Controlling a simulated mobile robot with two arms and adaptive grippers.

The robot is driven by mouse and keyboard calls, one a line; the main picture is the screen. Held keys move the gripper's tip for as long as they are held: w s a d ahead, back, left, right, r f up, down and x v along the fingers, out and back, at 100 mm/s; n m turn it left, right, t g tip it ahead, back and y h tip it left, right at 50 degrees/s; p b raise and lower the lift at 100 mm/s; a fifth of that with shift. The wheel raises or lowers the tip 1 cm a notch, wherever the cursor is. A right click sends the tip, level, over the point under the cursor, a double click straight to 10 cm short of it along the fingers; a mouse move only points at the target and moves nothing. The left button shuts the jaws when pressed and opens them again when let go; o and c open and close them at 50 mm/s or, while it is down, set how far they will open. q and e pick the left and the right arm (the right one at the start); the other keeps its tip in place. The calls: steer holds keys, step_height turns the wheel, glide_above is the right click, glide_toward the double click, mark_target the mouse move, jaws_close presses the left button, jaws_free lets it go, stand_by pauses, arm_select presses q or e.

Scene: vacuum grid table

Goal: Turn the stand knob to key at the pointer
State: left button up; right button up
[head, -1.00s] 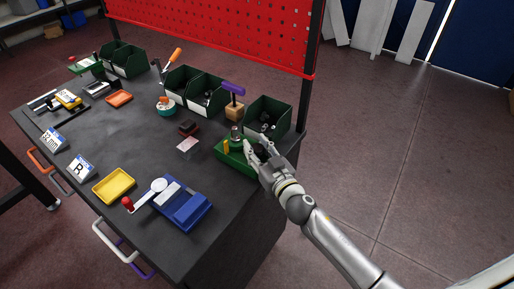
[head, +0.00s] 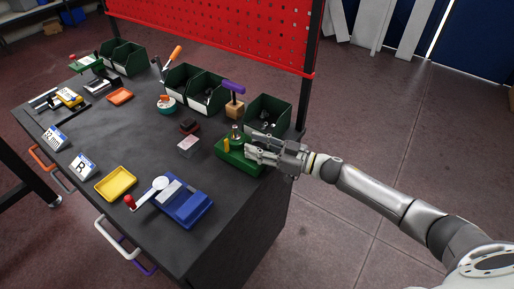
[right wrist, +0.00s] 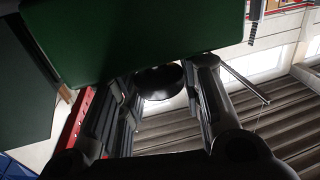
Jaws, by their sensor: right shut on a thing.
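The green stand (head: 232,158) sits at the table's right end, with a small yellow upright piece (head: 227,144) and a grey cylinder (head: 236,131) on top. My right gripper (head: 250,148) is at the stand's right side, reaching in from the right. In the right wrist view the stand is the dark green block (right wrist: 140,40) at the top. A round black knob (right wrist: 161,82) sits between the fingers of my right gripper (right wrist: 160,95), which is shut on it. The key and pointer markings cannot be made out. My left gripper is not in view.
A green bin (head: 267,115) stands just behind the stand, and a wooden block with a purple handle (head: 234,100) to its left. A blue device (head: 185,205) and a yellow tray (head: 115,184) lie nearer the front. The table's right edge is close.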

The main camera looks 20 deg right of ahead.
steer(key=shift+n+g+y+b, duration=0.75)
steer(key=shift+n+g+y, duration=0.2)
steer(key=shift+g, duration=0.35)
steer(key=shift+n, duration=0.25)
steer(key=o, duration=1)
steer(key=v, duration=1.2)
steer(key=shift+w+d, duration=0.1)
